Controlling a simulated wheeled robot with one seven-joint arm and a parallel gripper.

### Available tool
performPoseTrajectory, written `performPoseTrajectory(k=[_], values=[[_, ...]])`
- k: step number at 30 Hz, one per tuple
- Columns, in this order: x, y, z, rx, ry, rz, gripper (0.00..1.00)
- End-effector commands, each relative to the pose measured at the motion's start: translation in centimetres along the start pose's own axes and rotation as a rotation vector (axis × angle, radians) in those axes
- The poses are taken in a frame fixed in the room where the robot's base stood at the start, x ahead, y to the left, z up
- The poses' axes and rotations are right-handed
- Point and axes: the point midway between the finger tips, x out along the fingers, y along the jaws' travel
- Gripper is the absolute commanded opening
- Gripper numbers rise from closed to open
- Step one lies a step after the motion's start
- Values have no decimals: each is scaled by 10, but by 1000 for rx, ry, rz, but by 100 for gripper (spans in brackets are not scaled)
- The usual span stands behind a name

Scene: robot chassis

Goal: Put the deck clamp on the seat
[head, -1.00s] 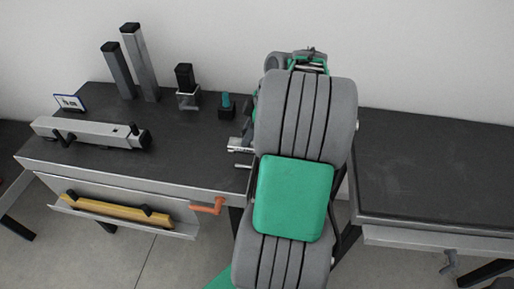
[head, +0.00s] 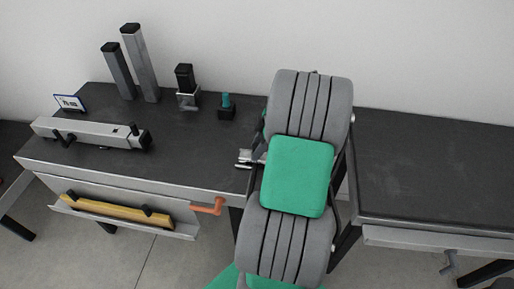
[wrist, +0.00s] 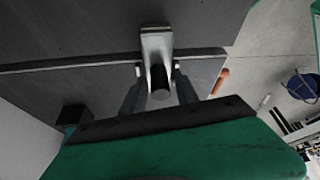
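My gripper (wrist: 158,80) shows in the wrist view with dark fingers on both sides of a silver forked piece with a black cylinder. This piece, which looks like the deck clamp (wrist: 156,43), sits between the fingers and appears held. In the head view its silver end (head: 243,156) pokes out left of my arm, above the bench's front edge; my arm hides most of the gripper. I cannot tell for certain which thing is the seat. A silver block with a black post (head: 186,88) and a black block with a teal peg (head: 227,106) stand upright on the bench.
The dark bench (head: 185,140) also holds two tall posts (head: 139,65), a small sign (head: 70,102) and a long grey bar (head: 90,132). An orange handle (head: 208,206) and a tray with a yellow bar (head: 115,209) are at its front. The right bench (head: 435,175) is clear.

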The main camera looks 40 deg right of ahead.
Motion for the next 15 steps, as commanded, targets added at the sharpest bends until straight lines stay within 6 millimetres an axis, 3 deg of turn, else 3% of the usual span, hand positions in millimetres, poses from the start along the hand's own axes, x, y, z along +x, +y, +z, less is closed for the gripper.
performPoseTrajectory(k=[10,15], values=[[-2,0,-1,0,0,0,45],[-22,1,0,0,-1,4,45]])
